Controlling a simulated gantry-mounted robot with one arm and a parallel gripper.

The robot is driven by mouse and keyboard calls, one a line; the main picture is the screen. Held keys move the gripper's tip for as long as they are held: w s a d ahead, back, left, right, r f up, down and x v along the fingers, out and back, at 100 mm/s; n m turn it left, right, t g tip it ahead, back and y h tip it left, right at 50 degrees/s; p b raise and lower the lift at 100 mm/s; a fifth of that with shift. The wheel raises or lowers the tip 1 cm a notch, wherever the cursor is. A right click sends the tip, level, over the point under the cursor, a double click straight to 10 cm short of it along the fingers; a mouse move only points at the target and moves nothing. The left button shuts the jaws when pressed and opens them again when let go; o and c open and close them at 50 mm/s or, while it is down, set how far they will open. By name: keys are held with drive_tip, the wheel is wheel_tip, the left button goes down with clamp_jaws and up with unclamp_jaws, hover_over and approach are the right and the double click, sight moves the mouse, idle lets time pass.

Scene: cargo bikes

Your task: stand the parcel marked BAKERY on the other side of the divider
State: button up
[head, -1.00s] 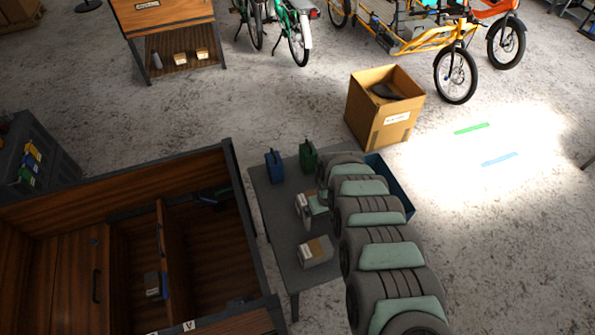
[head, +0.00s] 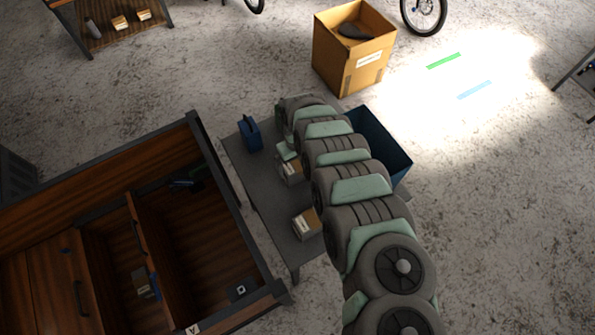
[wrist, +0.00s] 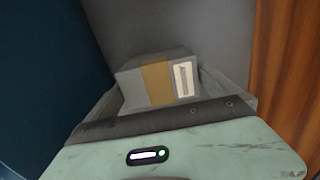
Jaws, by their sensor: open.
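Two small grey parcels with pale labels stand on the grey table. The back parcel (head: 291,173) is right by my gripper (head: 286,152); the front parcel (head: 307,223) stands apart. In the wrist view a grey parcel (wrist: 157,82) with a tan band and a white label lies just ahead of my gripper, which is open. Another parcel (head: 143,283) stands in the wooden cargo box (head: 235,215), left of the divider (head: 147,240), with something blue beside it. I cannot read BAKERY on any label. My arm hides part of the table.
A blue bin (head: 385,145) and an open carton (head: 350,55) are beyond.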

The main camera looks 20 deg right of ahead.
wheel_tip(320, 180, down, 5)
drive_tip(key=b, duration=0.4)
drive_tip(key=shift+s, duration=0.15)
drive_tip(key=shift+r, duration=0.1)
drive_tip(key=c, duration=1.6)
